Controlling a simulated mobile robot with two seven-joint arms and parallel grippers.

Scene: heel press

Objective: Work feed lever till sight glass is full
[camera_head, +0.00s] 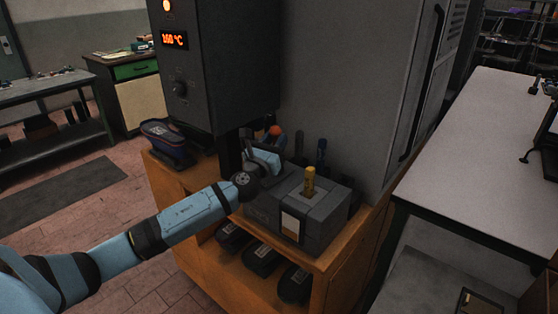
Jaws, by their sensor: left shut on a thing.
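My left gripper (268,155) reaches in from the left, beside the grey feed box on the orange-brown bench. It is shut on what looks like the feed lever, whose orange knob (275,131) shows just above the fingers; the lever's shaft is mostly hidden by the gripper. A yellow upright piece (310,181) stands in a slot on top of the grey box (262,212). A pale framed panel (291,228) is on the box's front. I cannot tell which of these is the sight glass, nor its level. My right gripper is not in view.
A dark shoe (167,142) sits on the bench's left end; several dark shoes (262,258) lie on the shelf below. A pale table (490,150) stands close on the right.

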